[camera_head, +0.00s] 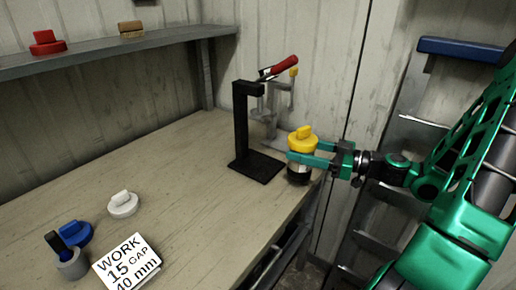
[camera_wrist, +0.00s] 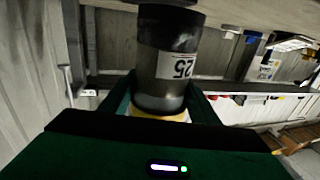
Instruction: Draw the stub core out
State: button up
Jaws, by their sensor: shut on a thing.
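A yellow knobbed piece (camera_head: 302,144) tops a short dark cylinder (camera_head: 298,177) at the bench's right edge, beside the black stand. My gripper (camera_head: 303,160) comes in from the right with its green fingers closed around this piece just below the yellow top. In the wrist view, the dark cylinder (camera_wrist: 168,70) has a pale label reading 25, upside down. A yellow ring (camera_wrist: 158,117) shows between my fingers. Which part is the stub core, and whether the cylinder touches the bench, I cannot tell.
A black stand (camera_head: 241,130) and a red-handled clamp (camera_head: 278,68) stand close left and behind. A white cap (camera_head: 123,204), a blue cap (camera_head: 76,234), a grey cylinder (camera_head: 72,264) and a work card (camera_head: 127,263) lie front left. The bench middle is clear.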

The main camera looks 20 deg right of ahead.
aim_at(303, 140)
jog(key=shift+r, duration=1.55)
